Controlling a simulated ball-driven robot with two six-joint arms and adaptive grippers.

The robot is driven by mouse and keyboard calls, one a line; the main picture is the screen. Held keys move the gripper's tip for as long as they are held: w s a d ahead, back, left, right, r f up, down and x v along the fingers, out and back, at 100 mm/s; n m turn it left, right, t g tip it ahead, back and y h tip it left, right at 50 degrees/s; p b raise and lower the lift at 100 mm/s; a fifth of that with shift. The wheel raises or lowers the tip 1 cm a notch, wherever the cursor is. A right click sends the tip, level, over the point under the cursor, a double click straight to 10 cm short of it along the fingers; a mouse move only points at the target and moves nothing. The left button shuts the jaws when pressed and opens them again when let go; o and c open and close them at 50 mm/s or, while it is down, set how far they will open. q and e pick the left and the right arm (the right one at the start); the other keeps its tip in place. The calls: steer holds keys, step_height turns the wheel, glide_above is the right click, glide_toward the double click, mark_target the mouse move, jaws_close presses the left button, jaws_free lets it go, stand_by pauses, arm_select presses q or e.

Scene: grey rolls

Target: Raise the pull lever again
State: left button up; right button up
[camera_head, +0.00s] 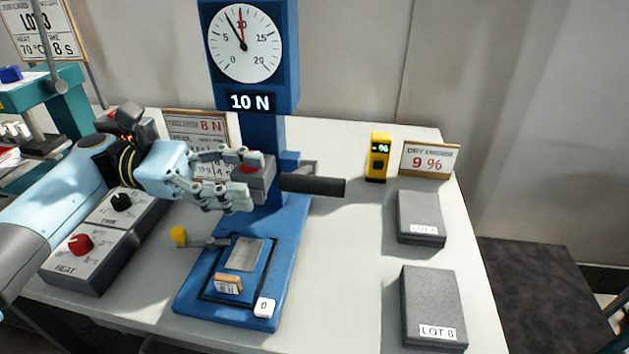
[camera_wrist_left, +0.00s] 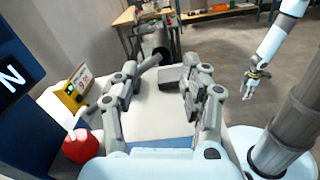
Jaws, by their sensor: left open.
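The blue pull tester (camera_head: 265,130) stands on the white bench with a round dial (camera_head: 245,41) and a display reading 10 N (camera_head: 251,102). A dark cylindrical lever handle (camera_head: 313,185) sticks out level to the right of its column. My left gripper (camera_head: 243,178) is open in front of the column, left of the handle and apart from it. In the left wrist view its fingers (camera_wrist_left: 160,100) are spread with no object held between them. My right gripper (camera_wrist_left: 252,87) shows small in the left wrist view, off the bench; its jaw state is unclear.
Grey blocks labelled LOT (camera_head: 420,212) and LOT 8 (camera_head: 432,300) lie at the right. A yellow meter (camera_head: 378,157) and a 9 % sign (camera_head: 430,160) stand behind. A knob box (camera_head: 95,245) is at the left.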

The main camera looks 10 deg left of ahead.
mark_target(315, 185)
arm_select(q)
steer(key=d+p, duration=0.1)
steer(key=d, duration=0.9)
steer(key=shift+c, duration=0.2)
jaws_close()
steer(key=shift+p, duration=0.3)
